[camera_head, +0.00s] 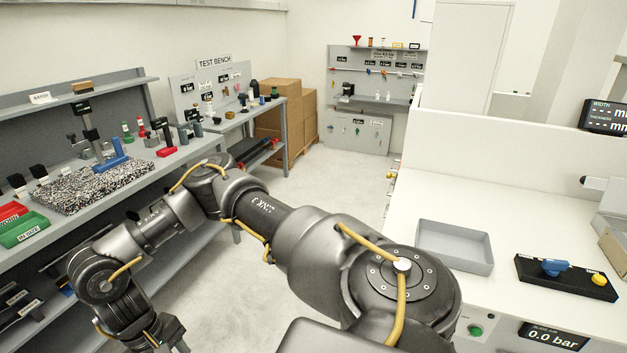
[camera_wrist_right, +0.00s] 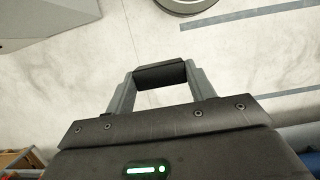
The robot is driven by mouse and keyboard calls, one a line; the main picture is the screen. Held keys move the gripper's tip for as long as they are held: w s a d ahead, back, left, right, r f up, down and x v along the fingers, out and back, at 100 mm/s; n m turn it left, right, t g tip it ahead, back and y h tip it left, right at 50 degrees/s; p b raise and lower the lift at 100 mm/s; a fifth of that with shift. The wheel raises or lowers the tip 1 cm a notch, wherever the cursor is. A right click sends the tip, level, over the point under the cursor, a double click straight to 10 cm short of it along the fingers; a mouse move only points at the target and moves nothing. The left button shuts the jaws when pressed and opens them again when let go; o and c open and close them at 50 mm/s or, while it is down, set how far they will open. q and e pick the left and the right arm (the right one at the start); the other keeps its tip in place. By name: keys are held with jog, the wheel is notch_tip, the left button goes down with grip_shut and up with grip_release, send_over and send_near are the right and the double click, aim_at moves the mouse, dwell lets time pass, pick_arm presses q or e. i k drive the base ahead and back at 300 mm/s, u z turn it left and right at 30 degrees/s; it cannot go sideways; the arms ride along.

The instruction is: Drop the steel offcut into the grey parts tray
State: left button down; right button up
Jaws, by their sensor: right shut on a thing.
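The grey parts tray (camera_head: 455,262) is a shallow open box on the white worktop at the right of the head view; it looks empty. In the right wrist view my right gripper (camera_wrist_right: 160,77) has its two fingers shut on a short dark bar (camera_wrist_right: 160,76), seemingly the steel offcut, spanning between the fingertips. Pale floor shows beyond it. In the head view the arm reaches to the lower left, far from the tray, and its end is cut by the bottom edge, so the held piece cannot be made out there. My left gripper is not in view.
A black control block (camera_head: 565,277) with blue and yellow knobs stands right of the tray. A grey bench (camera_head: 120,197) at left carries a speckled plate (camera_head: 95,186), a green bin (camera_head: 22,229) and small tools. Cardboard boxes (camera_head: 280,108) stand behind. Open floor lies between the benches.

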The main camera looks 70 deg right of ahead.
aim_at(457, 251)
jog(key=i, duration=1.2)
jog(key=z, duration=2.95)
